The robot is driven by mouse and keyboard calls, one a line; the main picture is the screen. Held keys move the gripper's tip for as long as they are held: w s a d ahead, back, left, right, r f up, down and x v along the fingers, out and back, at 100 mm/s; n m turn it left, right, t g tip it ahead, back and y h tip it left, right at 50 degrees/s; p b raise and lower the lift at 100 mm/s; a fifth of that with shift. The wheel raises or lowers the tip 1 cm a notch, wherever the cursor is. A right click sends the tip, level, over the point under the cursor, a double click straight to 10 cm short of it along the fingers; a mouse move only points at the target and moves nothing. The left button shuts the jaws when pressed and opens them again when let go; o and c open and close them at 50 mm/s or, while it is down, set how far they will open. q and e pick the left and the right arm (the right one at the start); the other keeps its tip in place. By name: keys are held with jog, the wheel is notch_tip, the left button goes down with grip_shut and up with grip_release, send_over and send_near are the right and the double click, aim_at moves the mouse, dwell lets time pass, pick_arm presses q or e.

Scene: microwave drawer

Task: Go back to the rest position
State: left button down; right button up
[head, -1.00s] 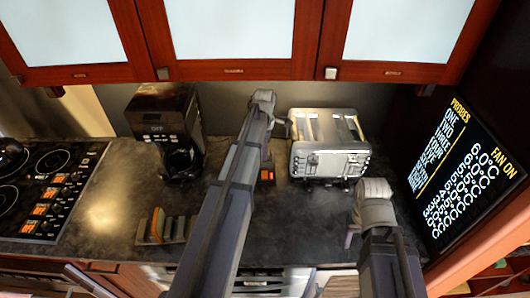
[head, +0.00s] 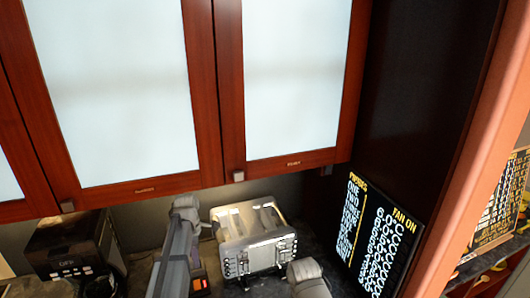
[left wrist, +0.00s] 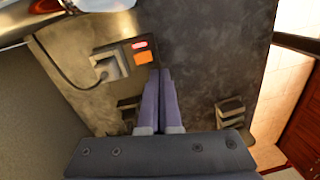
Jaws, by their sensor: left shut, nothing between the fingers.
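My left gripper (left wrist: 166,75) shows in the left wrist view with its two fingers together and nothing between them. It points over the dark countertop (left wrist: 200,40), and I cannot tell its height above it. In the head view my left arm (head: 175,262) rises from the bottom edge in front of the counter; its fingers cannot be made out there. A part of my right arm (head: 307,278) shows at the bottom edge, and its gripper is out of view.
A silver toaster (head: 250,240) stands right of my left arm, and a black coffee maker (head: 70,245) stands left. Wall cabinets (head: 150,192) hang above. A dark text panel (head: 375,240) is at right. A small device with red and orange lights (left wrist: 144,57) lies on the counter.

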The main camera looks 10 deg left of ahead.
pick_arm(q)
jog(key=s+d+f+m+b, duration=0.3)
jog(key=s+d+m, duration=0.3)
jog(key=d+m, duration=0.2)
jog(key=s+d+f+m+y+b, duration=0.1)
jog(key=s+d+f+m+b, duration=0.3)
jog(key=s+d+f+m, duration=0.1)
jog(key=s+d+f+m+b, duration=0.4)
jog(key=s+d+m, duration=0.3)
jog(key=d+m, duration=0.3)
jog(key=shift+s+d+m+t+y, duration=0.3)
jog(key=shift+s+m, duration=0.1)
jog(key=shift+m, duration=0.3)
jog(key=shift+s+d+m, duration=0.25)
jog(key=shift+m, duration=0.25)
jog(key=c, duration=1.6)
grip_release()
